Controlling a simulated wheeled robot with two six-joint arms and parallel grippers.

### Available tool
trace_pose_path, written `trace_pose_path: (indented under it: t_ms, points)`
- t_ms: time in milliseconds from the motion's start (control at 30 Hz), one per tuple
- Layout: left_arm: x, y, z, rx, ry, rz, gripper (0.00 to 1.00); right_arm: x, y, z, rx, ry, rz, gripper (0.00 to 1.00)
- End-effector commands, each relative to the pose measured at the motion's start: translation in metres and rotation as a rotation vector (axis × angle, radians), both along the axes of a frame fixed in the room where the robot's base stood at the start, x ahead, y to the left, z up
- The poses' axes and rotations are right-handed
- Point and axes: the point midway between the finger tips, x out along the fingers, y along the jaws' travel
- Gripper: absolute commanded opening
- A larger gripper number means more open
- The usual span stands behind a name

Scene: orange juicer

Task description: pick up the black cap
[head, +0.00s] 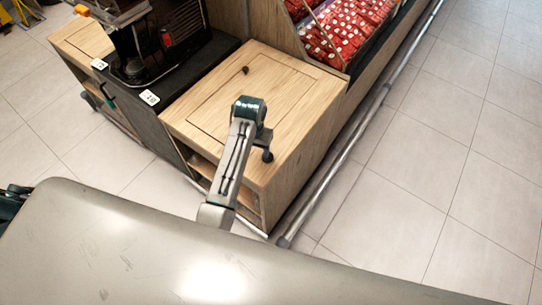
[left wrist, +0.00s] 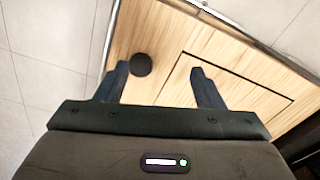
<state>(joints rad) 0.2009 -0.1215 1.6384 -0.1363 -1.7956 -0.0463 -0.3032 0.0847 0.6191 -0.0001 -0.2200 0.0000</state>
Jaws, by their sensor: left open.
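The black cap (left wrist: 140,65) is a dark round disc lying on the pale wood counter top (left wrist: 155,25). In the left wrist view it lies close to the left finger, toward the space between the fingers. My left gripper (left wrist: 159,68) is open, with nothing between its jaws. In the head view my left gripper (head: 266,147) hangs over the near right part of the wooden cabinet (head: 305,110). A dark round shape shows at its lower end; I cannot tell there whether it is the cap or a finger. My right gripper is not in view.
A small dark knob-like thing (head: 245,70) sits by the panel groove at the back. A black machine (head: 165,50) stands on the dark cabinet to the left. Red packets (head: 345,30) fill a bin behind. A metal rail (head: 330,175) runs along the right side.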

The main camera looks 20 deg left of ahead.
Motion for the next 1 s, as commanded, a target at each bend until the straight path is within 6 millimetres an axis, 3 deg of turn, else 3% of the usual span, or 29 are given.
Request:
trace_pose_path:
  t_ms: [100, 300, 600, 867, 1000]
  points:
    - [0.022, -0.013, 0.013, -0.008, 0.018, -0.013, 0.62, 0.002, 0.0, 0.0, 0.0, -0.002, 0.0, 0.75]
    - [0.04, -0.026, 0.022, -0.012, 0.044, -0.028, 0.62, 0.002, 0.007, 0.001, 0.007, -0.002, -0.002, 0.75]
    - [0.04, -0.026, -0.02, -0.012, 0.047, -0.029, 0.62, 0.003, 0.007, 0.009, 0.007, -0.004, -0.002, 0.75]
    - [0.041, -0.027, -0.039, -0.012, 0.046, -0.028, 0.62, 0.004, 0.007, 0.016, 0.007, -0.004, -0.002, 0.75]
    - [0.043, -0.029, -0.057, -0.012, 0.047, -0.028, 0.62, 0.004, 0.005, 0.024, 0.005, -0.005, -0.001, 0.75]
